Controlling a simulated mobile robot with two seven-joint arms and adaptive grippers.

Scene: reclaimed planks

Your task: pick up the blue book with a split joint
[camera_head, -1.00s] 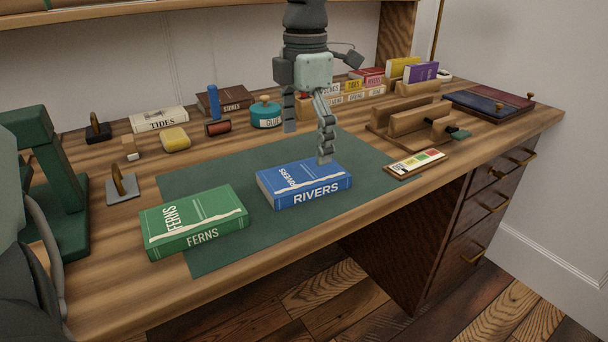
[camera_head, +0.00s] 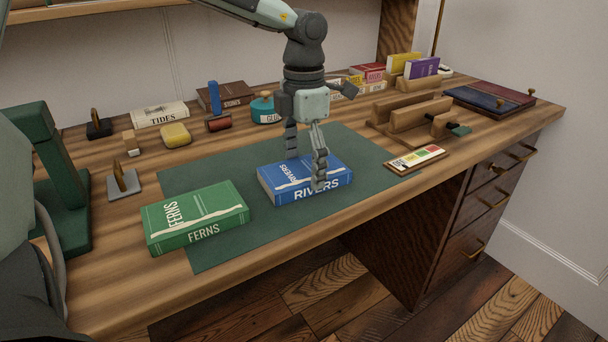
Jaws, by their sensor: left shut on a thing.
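The blue book RIVERS (camera_head: 278,183) lies flat on the green mat (camera_head: 225,262). A pale, ragged line runs across its cover near the spine. My left gripper (camera_head: 306,172) comes down from above and is shut on the blue book, one finger at the near spine side and the other toward the far side. The far fingertip's contact is partly hidden. The book appears to rest on the mat still. My right gripper is not in view.
A green book FERNS (camera_head: 195,217) lies left of the blue book, partly on the mat. A green stand (camera_head: 55,190) is at the left. The mat's back part is clear.

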